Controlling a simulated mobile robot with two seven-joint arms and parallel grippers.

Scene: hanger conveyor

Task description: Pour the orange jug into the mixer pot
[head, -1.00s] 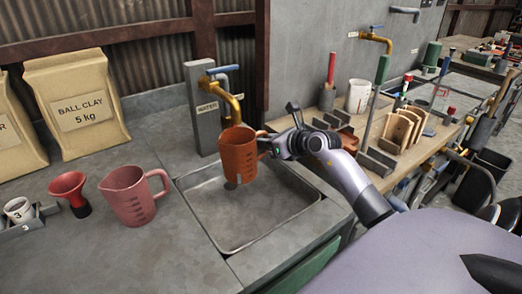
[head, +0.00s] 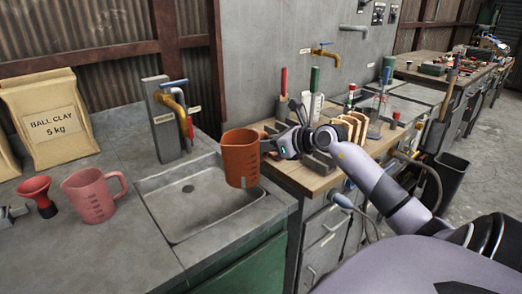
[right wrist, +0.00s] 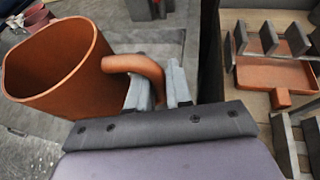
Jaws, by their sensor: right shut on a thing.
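The orange jug (head: 241,158) is upright in the head view, held in the air at the right edge of the sink. My right gripper (head: 277,146) is shut on its handle. In the right wrist view the jug (right wrist: 58,66) shows at the left with its open mouth, and its handle runs into the jaws of the gripper (right wrist: 158,86). I see no liquid inside it from here. I cannot make out the mixer pot in these views. My left gripper is not in view.
A sink (head: 160,184) with a water tap (head: 178,105) is at the left. A pink jug (head: 93,194), red funnel (head: 36,190) and clay bag (head: 50,120) stand on the counter. A wooden bench (head: 300,177) with tools and racks stands right of the jug.

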